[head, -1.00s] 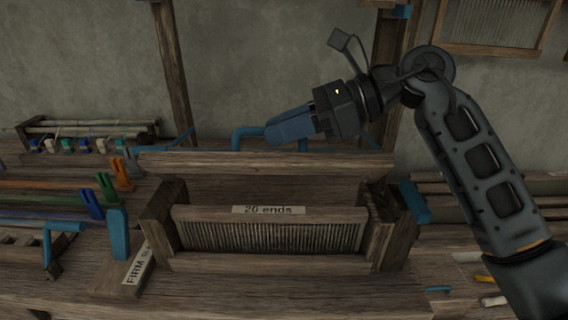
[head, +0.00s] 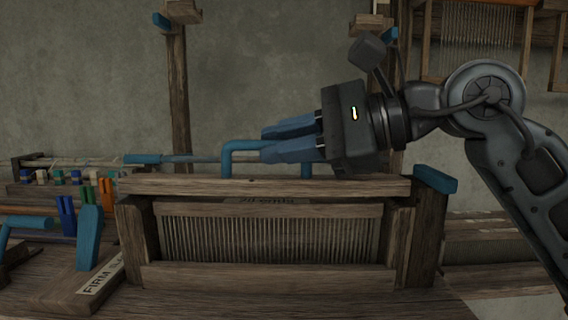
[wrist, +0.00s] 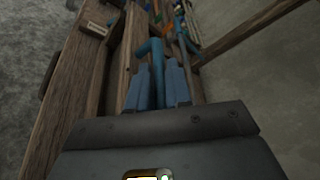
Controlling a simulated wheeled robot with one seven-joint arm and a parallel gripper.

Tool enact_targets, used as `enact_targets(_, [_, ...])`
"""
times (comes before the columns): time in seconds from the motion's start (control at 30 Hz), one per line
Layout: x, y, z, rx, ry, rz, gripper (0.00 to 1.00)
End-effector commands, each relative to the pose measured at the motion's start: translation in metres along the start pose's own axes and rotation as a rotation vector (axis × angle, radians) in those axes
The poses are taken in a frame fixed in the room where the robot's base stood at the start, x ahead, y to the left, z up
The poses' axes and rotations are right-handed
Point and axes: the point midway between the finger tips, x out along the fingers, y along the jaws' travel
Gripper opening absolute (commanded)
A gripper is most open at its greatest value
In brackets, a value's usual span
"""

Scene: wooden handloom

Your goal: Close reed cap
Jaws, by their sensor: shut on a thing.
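The reed cap (head: 265,187) is a long wooden bar with a blue bracket-shaped handle (head: 228,158) on top. It lies level along the upper edge of the reed frame, and part of the "20 ends" label (head: 265,201) is hidden behind its front edge. The reed (head: 270,238), with fine upright wires, stands below between wooden side posts. My gripper (head: 264,144) comes from the right, above the bar, shut on the handle. In the wrist view the blue handle (wrist: 157,62) shows between the two blue fingers. Whether the bar touches the frame I cannot tell.
A blue-topped post (head: 434,180) stands at the right end of the bar. A blue lever (head: 88,238) rises from a block marked "FIRM" (head: 100,285) at the left. Coloured pegs and rods lie further left. Wooden uprights (head: 177,85) stand behind.

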Motion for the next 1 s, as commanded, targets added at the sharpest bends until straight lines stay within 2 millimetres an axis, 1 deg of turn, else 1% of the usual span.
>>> enact_targets(0.03, [0.0004,0.0052,-0.0036,0.004,0.004,0.002,0.00])
enact_targets(0.2, [-0.0003,0.0091,-0.0026,0.007,0.004,0.002,0.00])
enact_targets(0.8, [-0.0002,0.0128,-0.0015,0.011,0.003,0.009,0.00])
enact_targets(0.83, [-0.0002,0.0129,-0.0015,0.011,0.003,0.010,0.21])
enact_targets(1.0, [-0.0001,0.0123,-0.0012,0.011,0.003,0.008,0.37])
